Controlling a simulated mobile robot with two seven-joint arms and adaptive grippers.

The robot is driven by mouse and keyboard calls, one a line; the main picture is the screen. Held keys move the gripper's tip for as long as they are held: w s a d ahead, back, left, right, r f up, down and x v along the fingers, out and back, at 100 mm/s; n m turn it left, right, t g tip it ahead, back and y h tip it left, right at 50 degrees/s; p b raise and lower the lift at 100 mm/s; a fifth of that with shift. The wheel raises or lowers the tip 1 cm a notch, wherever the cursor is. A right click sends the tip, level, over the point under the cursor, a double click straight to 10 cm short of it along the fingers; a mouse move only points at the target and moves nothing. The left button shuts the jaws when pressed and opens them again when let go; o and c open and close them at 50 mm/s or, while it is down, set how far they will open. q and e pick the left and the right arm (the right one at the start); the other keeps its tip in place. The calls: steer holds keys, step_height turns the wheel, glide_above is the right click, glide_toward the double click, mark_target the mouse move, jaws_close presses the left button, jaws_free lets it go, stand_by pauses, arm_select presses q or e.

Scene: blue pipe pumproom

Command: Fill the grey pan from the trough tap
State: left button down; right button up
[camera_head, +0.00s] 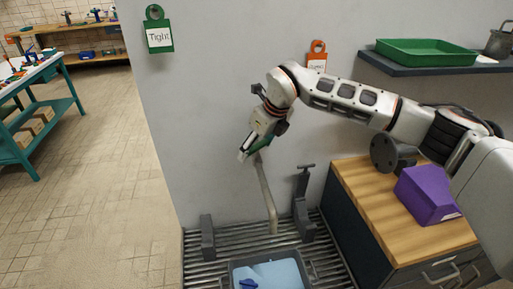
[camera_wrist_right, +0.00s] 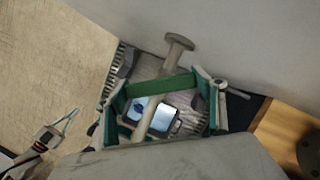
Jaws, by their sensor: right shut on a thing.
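The grey pan (camera_head: 234,276) sits low in the trough (camera_head: 230,240), with light blue water and a small dark blue thing in it. It also shows in the right wrist view (camera_wrist_right: 177,126). The tap's pale bent pipe (camera_head: 268,195) rises behind the pan. My right gripper (camera_head: 249,151) is at the pipe's top. In the wrist view it spans a green bar (camera_wrist_right: 160,88) crossing in front of the pipe; I cannot tell whether the bar belongs to the tap. My left gripper (camera_wrist_right: 58,128) seems to show small at the wrist view's lower left; its jaws are unclear.
A dark T-topped post (camera_head: 303,190) stands right of the pipe. A wooden-topped cabinet (camera_head: 365,195) with a purple box (camera_head: 428,195) is further right. A green tray (camera_head: 425,52) lies on a wall shelf. Green (camera_head: 159,38) and orange (camera_head: 317,55) tags hang on the wall. Left floor is clear.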

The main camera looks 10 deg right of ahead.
steer(key=o, duration=1.1)
steer(key=shift+r, duration=0.1)
steer(key=v, duration=1.2)
